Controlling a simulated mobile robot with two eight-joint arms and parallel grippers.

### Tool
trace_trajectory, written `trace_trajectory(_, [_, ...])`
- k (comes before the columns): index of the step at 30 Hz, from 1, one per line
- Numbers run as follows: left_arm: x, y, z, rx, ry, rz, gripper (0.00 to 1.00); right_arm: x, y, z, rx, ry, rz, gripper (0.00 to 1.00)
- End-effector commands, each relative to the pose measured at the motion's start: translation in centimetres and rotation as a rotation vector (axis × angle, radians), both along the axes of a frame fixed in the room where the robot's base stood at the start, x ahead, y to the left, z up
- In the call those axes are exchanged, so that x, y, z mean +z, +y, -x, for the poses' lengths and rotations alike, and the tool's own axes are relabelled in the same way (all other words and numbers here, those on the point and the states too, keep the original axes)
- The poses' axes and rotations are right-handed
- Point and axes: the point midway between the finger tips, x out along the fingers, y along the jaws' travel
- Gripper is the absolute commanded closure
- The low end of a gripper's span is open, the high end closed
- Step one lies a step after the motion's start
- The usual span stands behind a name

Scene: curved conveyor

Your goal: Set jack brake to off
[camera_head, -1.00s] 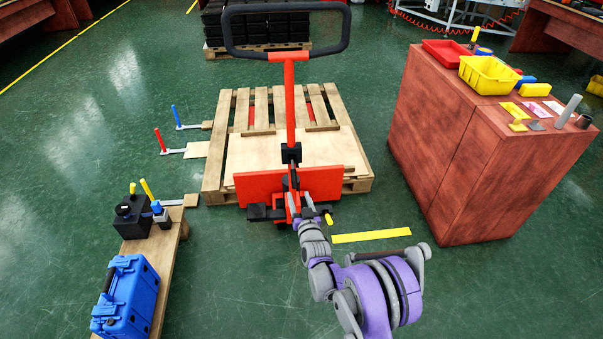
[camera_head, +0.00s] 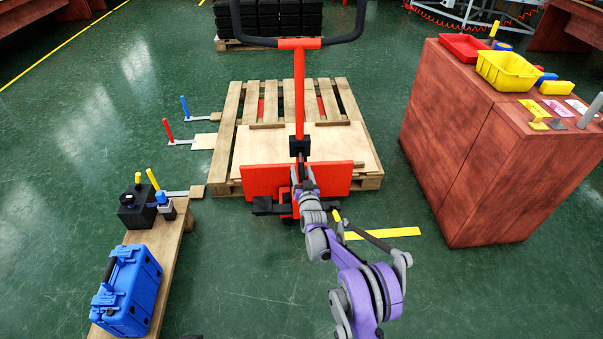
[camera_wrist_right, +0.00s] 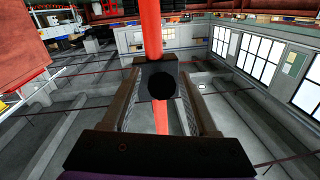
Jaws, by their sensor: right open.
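The red pallet jack stands upright with its red body (camera_head: 330,178) in front of a wooden pallet. Its red pole (camera_head: 299,92) rises to a dark loop handle (camera_head: 345,38). A black block (camera_head: 299,146) sits low on the pole. My right gripper (camera_head: 304,176) is close in front of the lower pole, just below that block. In the right wrist view its two open fingers (camera_wrist_right: 158,78) lie either side of the pole (camera_wrist_right: 151,30) and a black part with a round end (camera_wrist_right: 161,82); contact cannot be told. A small yellow tip (camera_head: 337,216) shows beside my arm. I cannot tell which part is the brake. My left gripper is out of view.
The wooden pallet (camera_head: 235,110) lies behind the jack. A reddish cabinet (camera_head: 455,130) with bins stands right. A low bench (camera_head: 165,255) with a blue case (camera_head: 127,290) stands left.

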Motion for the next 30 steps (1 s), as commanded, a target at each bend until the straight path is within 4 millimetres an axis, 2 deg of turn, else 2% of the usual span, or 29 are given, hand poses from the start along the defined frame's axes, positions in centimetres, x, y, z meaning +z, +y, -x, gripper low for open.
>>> trace_trajectory(8, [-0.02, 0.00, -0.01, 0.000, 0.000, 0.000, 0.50, 0.01, 0.00, -0.20, 0.000, 0.000, 0.000, 0.41])
trace_trajectory(11, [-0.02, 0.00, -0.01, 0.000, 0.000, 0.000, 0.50, 0.01, 0.01, -0.19, 0.000, 0.000, 0.000, 0.55])
trace_trajectory(18, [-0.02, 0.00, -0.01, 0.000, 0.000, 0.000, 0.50, 0.01, 0.01, -0.18, 0.000, 0.000, 0.000, 0.98])
trace_trajectory(30, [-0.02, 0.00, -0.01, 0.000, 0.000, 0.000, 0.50, 0.01, 0.01, -0.18, 0.000, 0.000, 0.000, 1.00])
